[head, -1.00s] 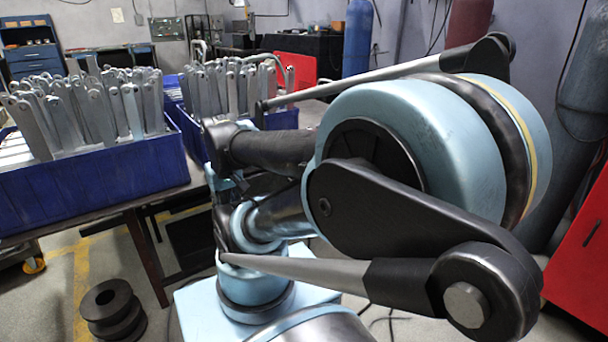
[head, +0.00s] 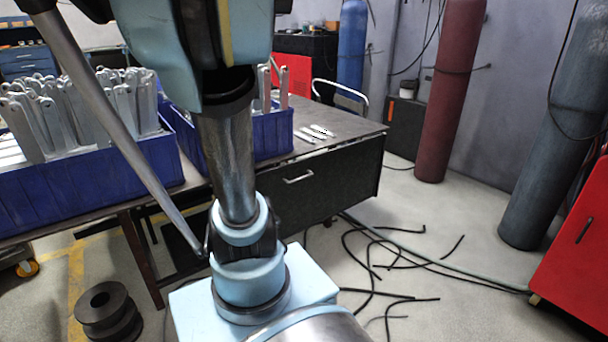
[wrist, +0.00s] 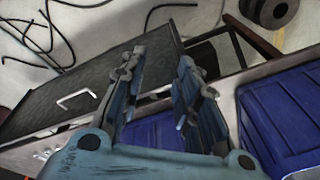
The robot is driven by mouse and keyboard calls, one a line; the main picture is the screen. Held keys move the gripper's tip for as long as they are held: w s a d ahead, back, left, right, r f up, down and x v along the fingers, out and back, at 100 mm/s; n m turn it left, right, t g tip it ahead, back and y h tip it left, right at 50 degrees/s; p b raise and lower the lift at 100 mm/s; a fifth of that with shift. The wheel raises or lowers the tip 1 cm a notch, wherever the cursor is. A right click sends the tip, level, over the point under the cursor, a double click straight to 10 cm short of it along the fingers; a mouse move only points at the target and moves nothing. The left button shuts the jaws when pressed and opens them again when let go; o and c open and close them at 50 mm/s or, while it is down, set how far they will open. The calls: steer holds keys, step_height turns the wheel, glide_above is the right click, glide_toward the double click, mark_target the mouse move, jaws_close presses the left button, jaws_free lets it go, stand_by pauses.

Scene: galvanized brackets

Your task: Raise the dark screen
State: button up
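I cannot pick out a dark screen with certainty in either view. The nearest match in look is the dark front panel (head: 335,185) with a pale handle, under the right part of the workbench. It also shows in the wrist view (wrist: 95,80), at the left. My gripper (wrist: 160,62) shows in the wrist view with its two fingers apart and nothing between them. It appears above the bench area, with the panel to one side and the blue bins to the other. In the head view my gripper is out of sight and my arm hides part of the bench.
Blue bins (head: 95,185) of galvanized brackets stand on the workbench (head: 345,125), with a few flat brackets (head: 315,132) loose beside them. Black cables (head: 375,255) lie on the floor. Gas cylinders (head: 450,90) and a red cabinet (head: 575,250) stand right. A black spool (head: 108,312) sits front left.

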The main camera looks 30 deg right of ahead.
steer(key=w+d+r+m, duration=0.1)
steer(key=w+d+m, duration=0.25)
steer(key=d, duration=0.45)
steer(key=w+d+r+m, duration=0.1)
steer(key=w+d+m, duration=0.1)
steer(key=w+d, duration=0.35)
steer(key=d+f+m, duration=0.2)
steer(key=d+m, duration=0.1)
steer(key=d, duration=0.7)
steer(key=d+f+m, duration=0.2)
steer(key=d, duration=0.7)
glide_toward(303, 172)
steer(key=s+a+f, duration=0.1)
steer(key=f, duration=0.3)
steer(key=s+a+f, duration=0.1)
steer(key=f, duration=0.2)
steer(key=shift+s+a, duration=0.3)
steer(key=shift+s, duration=0.1)
